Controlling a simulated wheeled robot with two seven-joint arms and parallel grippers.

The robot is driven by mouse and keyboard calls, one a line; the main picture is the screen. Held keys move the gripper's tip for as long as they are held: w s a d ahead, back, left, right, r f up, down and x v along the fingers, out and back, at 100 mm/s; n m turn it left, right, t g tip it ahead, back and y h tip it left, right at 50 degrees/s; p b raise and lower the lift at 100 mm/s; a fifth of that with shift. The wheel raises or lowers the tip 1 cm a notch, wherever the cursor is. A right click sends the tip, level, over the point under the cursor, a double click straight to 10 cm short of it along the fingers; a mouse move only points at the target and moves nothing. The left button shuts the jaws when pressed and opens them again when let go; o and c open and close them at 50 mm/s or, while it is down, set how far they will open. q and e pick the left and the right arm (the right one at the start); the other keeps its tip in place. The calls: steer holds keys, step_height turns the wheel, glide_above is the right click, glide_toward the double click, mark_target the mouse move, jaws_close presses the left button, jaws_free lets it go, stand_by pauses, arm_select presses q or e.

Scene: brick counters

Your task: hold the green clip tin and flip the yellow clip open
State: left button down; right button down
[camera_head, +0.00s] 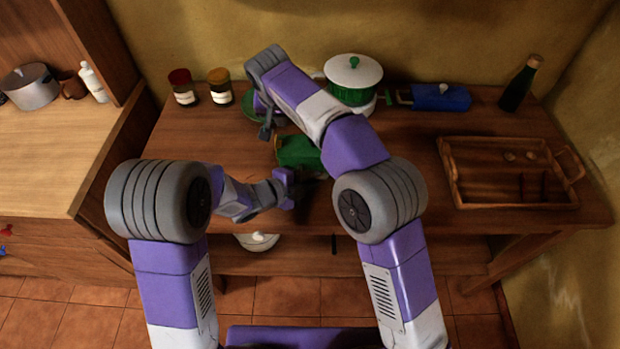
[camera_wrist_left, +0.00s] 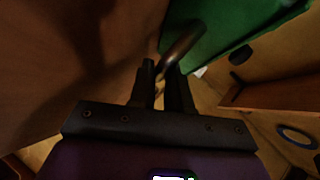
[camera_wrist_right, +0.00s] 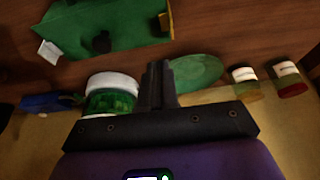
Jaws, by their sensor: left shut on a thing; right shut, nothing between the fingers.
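The green clip tin (camera_head: 298,151) is on the wooden counter between my grippers in the head view. It also shows at the top of the right wrist view (camera_wrist_right: 110,22) and the left wrist view (camera_wrist_left: 235,35). A small yellow clip (camera_wrist_right: 166,23) is at its right end in the right wrist view; whether it is open I cannot tell. My left gripper (camera_head: 288,181) is in front of the tin, shut on its dark bar handle (camera_wrist_left: 184,43). My right gripper (camera_head: 266,131) is shut and empty, beyond the tin's left end, apart from the clip.
A green pot with a white lid (camera_head: 353,73), a blue box (camera_head: 440,98) and a dark bottle (camera_head: 520,85) stand at the back. Two jars (camera_head: 184,88) (camera_head: 220,88) stand back left. A green plate (camera_wrist_right: 196,70) lies near the right gripper. A wooden tray (camera_head: 460,203) is on the right.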

steer(key=shift+f, duration=3.1)
steer(key=shift+a, duration=0.15)
steer(key=shift+a, duration=1.5)
arm_select(q)
steer(key=shift+f, duration=0.1)
arm_select(e)
step_height(320, 180, up, 7)
steer(key=shift+a, duration=0.4)
